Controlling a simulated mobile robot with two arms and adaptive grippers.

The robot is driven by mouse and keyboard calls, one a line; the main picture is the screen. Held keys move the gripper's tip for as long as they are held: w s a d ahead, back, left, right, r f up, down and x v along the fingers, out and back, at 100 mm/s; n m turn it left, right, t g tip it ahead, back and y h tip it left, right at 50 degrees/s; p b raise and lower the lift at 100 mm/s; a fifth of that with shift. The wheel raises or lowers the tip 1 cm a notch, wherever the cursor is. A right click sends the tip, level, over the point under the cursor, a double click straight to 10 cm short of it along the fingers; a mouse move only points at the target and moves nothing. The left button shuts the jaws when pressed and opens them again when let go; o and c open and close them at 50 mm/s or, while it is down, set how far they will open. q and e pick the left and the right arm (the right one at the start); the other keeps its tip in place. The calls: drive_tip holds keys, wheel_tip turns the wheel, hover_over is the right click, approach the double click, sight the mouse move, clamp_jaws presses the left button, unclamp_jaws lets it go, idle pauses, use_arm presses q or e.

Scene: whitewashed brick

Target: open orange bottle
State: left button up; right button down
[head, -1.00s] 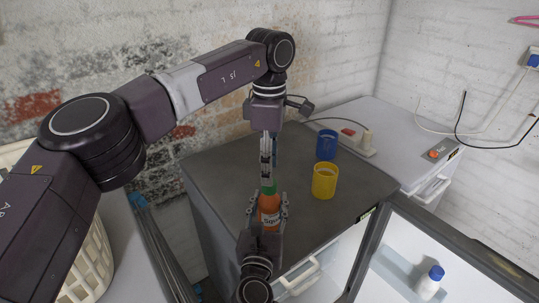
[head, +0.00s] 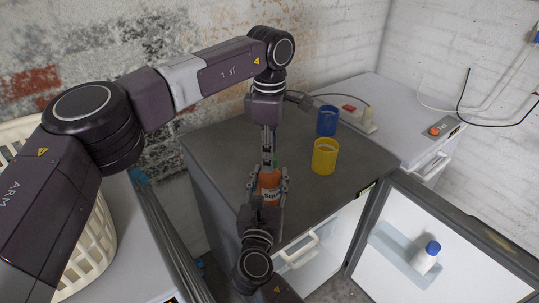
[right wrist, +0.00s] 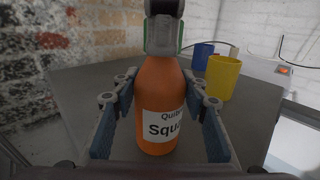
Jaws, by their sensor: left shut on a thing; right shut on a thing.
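The orange bottle (head: 269,181) stands upright on the dark grey counter top, with a white label on its front. In the right wrist view the bottle (right wrist: 157,88) is between the blue-padded fingers of my right gripper (right wrist: 160,125), which is shut on its body. My left gripper (head: 267,152) comes down from above and is shut on the green cap (right wrist: 181,38) at the bottle's top. The fingers hide most of the cap. My right gripper also shows in the head view (head: 268,187), around the bottle's lower body.
A yellow cup (head: 325,157) and a blue cup (head: 327,121) stand right of the bottle. A power strip (head: 357,113) lies behind them. A white bottle with a blue cap (head: 426,258) is in an open door at right. A cream basket (head: 92,250) is at left.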

use_arm(q)
clamp_jaws()
drive_tip(key=n, duration=0.5)
drive_tip(key=shift+n, duration=0.4)
drive_tip(key=n, duration=0.5)
drive_tip(key=shift+n, duration=0.3)
drive_tip(key=shift+r, duration=0.3)
drive_tip(key=shift+r, duration=0.85)
drive_tip(key=shift+r, duration=2.05)
use_arm(e)
drive_tip(key=c, duration=1.1)
unclamp_jaws()
